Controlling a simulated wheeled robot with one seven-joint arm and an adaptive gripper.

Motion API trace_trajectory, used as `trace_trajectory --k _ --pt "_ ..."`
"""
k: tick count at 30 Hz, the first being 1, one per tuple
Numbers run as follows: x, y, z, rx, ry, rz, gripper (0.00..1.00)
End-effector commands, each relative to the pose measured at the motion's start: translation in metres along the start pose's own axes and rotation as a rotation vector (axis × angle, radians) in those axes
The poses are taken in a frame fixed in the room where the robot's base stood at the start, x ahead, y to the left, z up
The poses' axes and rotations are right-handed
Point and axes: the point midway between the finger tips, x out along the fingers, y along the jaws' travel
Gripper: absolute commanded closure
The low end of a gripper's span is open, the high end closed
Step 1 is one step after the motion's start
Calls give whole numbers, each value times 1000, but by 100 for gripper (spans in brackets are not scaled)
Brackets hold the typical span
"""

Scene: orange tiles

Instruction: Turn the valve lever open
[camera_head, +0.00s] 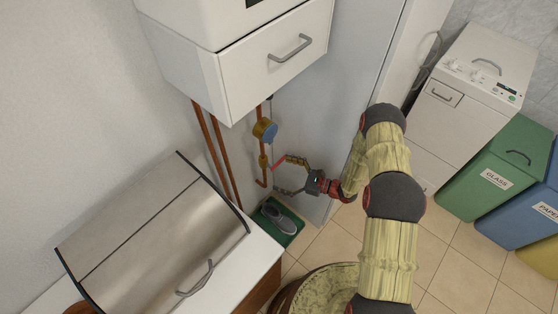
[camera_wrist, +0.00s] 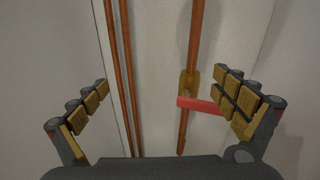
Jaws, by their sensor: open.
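The valve is a small brass body (camera_wrist: 189,84) on a vertical copper pipe. Its red lever (camera_wrist: 198,105) sticks out sideways, roughly across the pipe, toward the right in the wrist view. In the head view the brass valve (camera_head: 263,162) and the red lever (camera_head: 279,163) show below a blue-faced gauge. My gripper (camera_head: 281,175) is open, its fingers pointing at the pipe. In the wrist view my gripper (camera_wrist: 161,82) has the lever between its fingers, close to the right one. The lever's end is hidden at that finger; I cannot tell whether they touch.
A blue-faced gauge (camera_head: 265,130) sits on the pipe above the valve. A white drawer cabinet (camera_head: 262,72) hangs above. Two more copper pipes (camera_wrist: 122,70) run to the left. A steel-lidded grill (camera_head: 160,235) and shoes on a green mat (camera_head: 290,238) lie below.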

Motion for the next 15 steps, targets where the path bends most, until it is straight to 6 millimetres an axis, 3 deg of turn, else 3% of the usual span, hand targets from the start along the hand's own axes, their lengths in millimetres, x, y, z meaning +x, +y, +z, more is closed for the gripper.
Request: trace_trajectory --k 1,6,11,15 --pt "-3 -9 -14 23 -13 -69 2" --pt "-16 -38 -47 52 -46 -258 2" --pt "-24 -50 -60 57 -56 -339 2" --pt "-17 -54 -63 58 -57 -349 2"
